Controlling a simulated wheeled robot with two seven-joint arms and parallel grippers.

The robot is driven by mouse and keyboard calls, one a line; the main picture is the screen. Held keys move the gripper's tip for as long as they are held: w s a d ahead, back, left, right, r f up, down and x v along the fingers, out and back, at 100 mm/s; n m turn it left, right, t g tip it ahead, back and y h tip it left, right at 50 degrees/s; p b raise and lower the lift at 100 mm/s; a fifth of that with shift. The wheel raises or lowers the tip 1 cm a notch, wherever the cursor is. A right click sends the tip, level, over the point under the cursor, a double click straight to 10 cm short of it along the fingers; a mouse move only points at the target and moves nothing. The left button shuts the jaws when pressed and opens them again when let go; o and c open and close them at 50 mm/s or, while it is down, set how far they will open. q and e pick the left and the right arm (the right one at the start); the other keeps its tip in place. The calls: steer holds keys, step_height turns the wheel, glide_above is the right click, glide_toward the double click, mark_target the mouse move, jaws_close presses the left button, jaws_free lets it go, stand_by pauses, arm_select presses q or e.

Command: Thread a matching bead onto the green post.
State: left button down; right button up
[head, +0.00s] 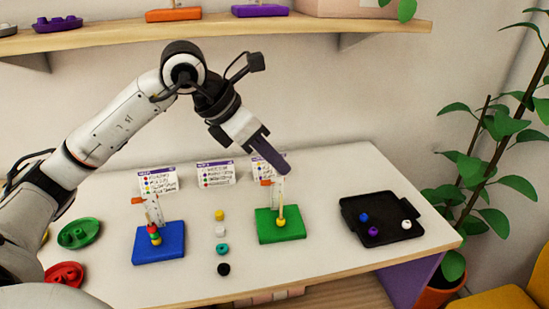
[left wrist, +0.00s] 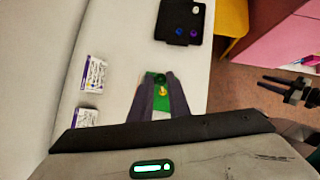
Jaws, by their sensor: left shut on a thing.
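The green board (head: 291,234) stands on the table with a thin upright post (head: 281,208) and a yellow bead (head: 281,222) low on it. My left gripper (head: 283,170) is above and behind this post, fingers pointing down. In the left wrist view its fingertips (left wrist: 160,76) are close together on a small dark green bead (left wrist: 160,79), which I cannot make out in the head view. The green board (left wrist: 153,101) and yellow bead (left wrist: 163,91) show between the fingers, apart from the held bead.
A blue board (head: 160,248) with a stacked post stands left. Loose yellow (head: 219,215), white (head: 220,231), teal (head: 222,249) and black (head: 223,269) beads line up between the boards. A black tray (head: 400,228) holds several beads at right. Cards (head: 215,173) stand at the back.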

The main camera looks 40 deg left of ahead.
steer(key=shift+a+f+b, duration=0.15)
steer(key=shift+f+b, duration=0.65)
steer(key=shift+b, duration=0.1)
steer(key=shift+a+f+b, duration=0.1)
steer(key=shift+f+b, duration=0.65)
steer(key=shift+b, duration=0.15)
steer(key=shift+f, duration=0.1)
steer(key=shift+s+f+b, duration=0.1)
steer(key=shift+f+b, duration=0.25)
steer(key=shift+f, duration=0.1)
steer(key=shift+f, duration=0.1)
steer(key=shift+f, duration=0.2)
steer(key=shift+r, duration=0.1)
steer(key=shift+b, duration=0.4)
